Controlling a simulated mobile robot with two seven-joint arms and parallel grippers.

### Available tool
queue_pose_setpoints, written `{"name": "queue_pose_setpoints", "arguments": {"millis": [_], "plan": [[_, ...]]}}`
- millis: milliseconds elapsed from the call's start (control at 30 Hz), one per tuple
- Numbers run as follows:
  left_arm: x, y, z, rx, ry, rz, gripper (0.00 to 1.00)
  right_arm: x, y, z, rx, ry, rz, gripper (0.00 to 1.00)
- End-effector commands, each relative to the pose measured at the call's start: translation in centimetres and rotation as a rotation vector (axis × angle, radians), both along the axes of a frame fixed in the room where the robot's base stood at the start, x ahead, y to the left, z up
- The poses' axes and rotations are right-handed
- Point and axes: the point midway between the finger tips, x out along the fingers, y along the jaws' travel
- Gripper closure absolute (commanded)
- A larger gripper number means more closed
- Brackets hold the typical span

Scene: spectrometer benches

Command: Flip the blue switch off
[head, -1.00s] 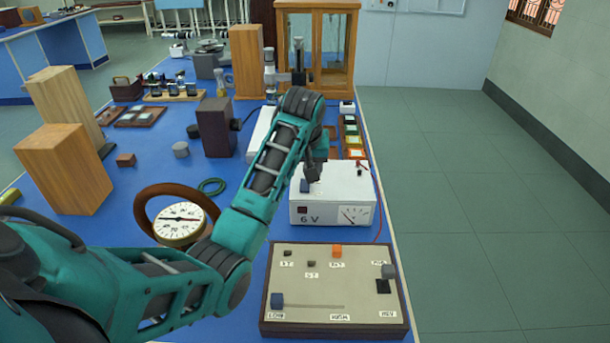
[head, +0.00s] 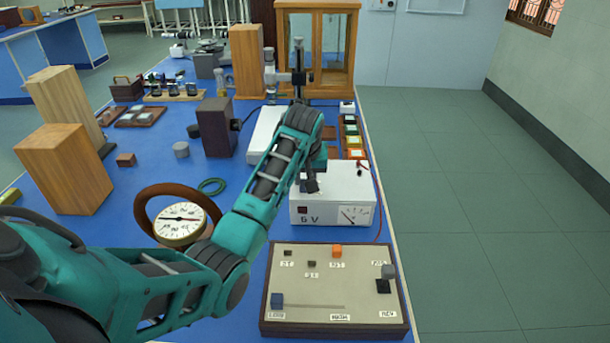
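The white 6 V power supply box (head: 332,211) stands at the middle right of the bench, with a red-lit window and a dial on its front. In the earlier frame a small dark blue switch shows on its top left; now my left gripper largely covers that spot. My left gripper (head: 311,186) points down at the box's top left, at or very close to the switch. Its fingers look close together, but their gap is too small to judge, and contact cannot be told. My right gripper is out of view.
A control panel (head: 333,262) with a dark blue slider knob (head: 277,300), an orange button (head: 335,250) and other small controls lies in front. A round gauge (head: 180,224) and wooden blocks (head: 64,168) are at left. Open floor lies right of the bench.

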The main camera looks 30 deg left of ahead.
Motion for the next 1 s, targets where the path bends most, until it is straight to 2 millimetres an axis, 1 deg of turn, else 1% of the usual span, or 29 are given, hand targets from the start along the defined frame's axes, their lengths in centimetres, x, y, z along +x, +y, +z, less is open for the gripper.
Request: {"name": "queue_pose_setpoints", "arguments": {"millis": [33,167,333,600,900,933,1000], "plan": [[0.00,0.00,0.02,0.000,0.000,0.000,0.87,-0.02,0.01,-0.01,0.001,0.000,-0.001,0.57],[0.00,0.00,0.02,0.000,0.000,0.000,1.00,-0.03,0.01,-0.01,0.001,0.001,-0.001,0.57],[-0.07,-0.04,-0.04,0.009,-0.012,-0.001,1.00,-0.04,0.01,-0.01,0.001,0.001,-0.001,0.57],[-0.44,-0.26,-0.02,0.077,-0.126,0.000,1.00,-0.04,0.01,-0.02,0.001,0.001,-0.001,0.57],[-0.39,-0.26,0.06,0.083,-0.136,0.000,1.00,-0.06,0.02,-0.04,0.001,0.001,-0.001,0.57],[-0.39,-0.25,0.06,0.083,-0.136,0.000,0.73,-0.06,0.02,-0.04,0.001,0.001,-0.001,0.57],[-0.39,-0.25,0.06,0.083,-0.136,0.000,0.66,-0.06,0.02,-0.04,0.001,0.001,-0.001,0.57]]}}
